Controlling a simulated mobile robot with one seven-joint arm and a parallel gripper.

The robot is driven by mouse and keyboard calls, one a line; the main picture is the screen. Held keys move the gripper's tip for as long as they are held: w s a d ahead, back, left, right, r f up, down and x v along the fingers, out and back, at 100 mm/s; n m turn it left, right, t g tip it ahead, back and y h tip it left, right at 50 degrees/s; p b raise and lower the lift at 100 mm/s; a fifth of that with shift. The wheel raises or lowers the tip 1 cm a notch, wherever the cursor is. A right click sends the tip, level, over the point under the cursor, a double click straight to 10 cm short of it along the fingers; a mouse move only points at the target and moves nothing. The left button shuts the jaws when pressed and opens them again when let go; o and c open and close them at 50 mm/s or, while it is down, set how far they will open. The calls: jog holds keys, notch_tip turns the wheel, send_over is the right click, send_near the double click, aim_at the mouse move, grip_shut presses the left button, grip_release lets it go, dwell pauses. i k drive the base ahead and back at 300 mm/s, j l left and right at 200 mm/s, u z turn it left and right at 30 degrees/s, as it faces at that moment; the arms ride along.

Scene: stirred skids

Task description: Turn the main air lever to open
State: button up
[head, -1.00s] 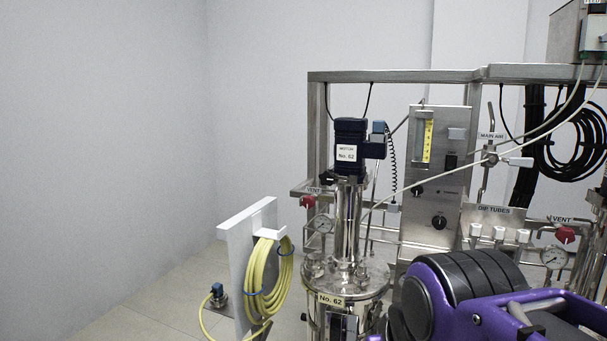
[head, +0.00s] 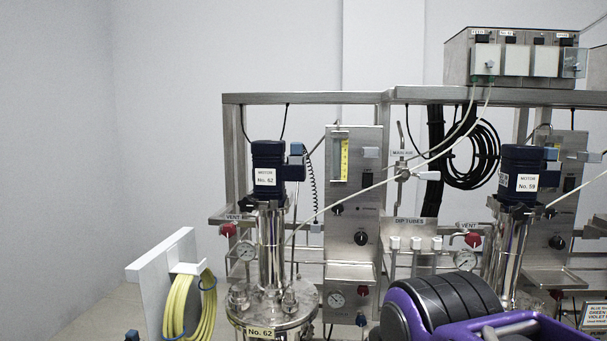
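The main air lever (head: 428,175) is a small pale handle on a valve on a vertical steel pipe, under a "MAIN AIR" label (head: 402,154). It points to the right, roughly horizontal, across the pipe. It stands between the steel control panel (head: 368,205) and a black hose coil. My purple and black arm (head: 450,305) fills the lower right, below and in front of the lever and apart from it in the picture. My gripper's fingers do not show in this view.
A stirred vessel marked No. 62 (head: 272,305) stands left of the panel, and motor No. 59 (head: 520,175) is at right. Red vent knobs (head: 228,230) and a dip tube rack (head: 415,243) sit below. A pale hose crosses the panel. A yellow hose (head: 190,305) hangs at left.

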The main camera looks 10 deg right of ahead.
aim_at(403, 173)
jog(key=z, duration=0.8)
